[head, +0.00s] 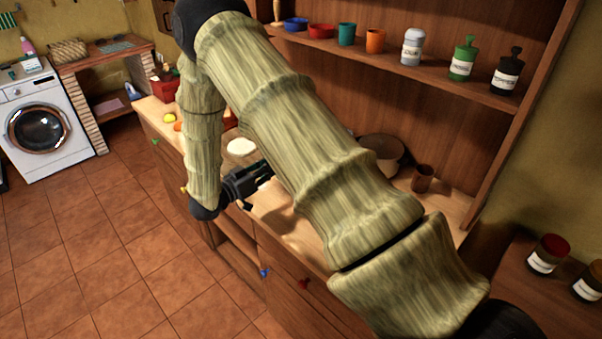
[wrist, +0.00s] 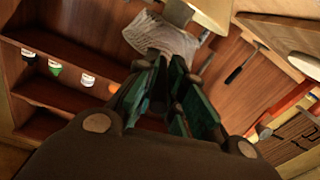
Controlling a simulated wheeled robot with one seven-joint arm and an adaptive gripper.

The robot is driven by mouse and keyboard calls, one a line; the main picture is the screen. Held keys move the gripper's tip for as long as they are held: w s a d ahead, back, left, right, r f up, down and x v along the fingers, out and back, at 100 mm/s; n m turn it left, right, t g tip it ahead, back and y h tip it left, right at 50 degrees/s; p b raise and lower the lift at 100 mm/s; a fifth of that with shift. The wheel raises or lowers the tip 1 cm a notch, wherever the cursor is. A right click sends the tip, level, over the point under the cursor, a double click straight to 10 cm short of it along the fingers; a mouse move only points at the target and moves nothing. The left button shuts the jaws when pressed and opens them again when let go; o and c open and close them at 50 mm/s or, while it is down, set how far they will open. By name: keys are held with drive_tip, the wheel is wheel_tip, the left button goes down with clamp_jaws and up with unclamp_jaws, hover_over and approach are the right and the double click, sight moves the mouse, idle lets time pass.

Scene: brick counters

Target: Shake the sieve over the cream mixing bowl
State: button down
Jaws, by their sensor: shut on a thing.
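My gripper (head: 262,172) is low over the wooden counter in the head view, partly covered by my arm. In the wrist view its dark green fingers (wrist: 165,75) are close together. A pale, mesh-like piece (wrist: 160,38) shows just past the fingertips; I take it for the sieve, held by a handle hidden between the fingers. The sieve cannot be made out in the head view. A round, cream-white thing (head: 241,147) lies on the counter beyond the gripper; I cannot tell whether it is the cream mixing bowl. A cream rounded edge (wrist: 208,10) shows at the top of the wrist view.
A brown pot or bowl (head: 383,152) and a brown cup (head: 422,178) stand on the counter, right of my arm. A shelf (head: 395,70) above holds bowls, cups and labelled jars. A red box (head: 166,88) and a yellow item (head: 169,118) are at the counter's far end.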

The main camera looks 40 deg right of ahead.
drive_tip(key=shift+w, duration=0.4)
drive_tip(key=s, duration=0.3)
idle(4.2)
drive_tip(key=shift+d, duration=0.1)
drive_tip(key=shift+r+p, duration=1.15)
drive_tip(key=shift+r, duration=0.9)
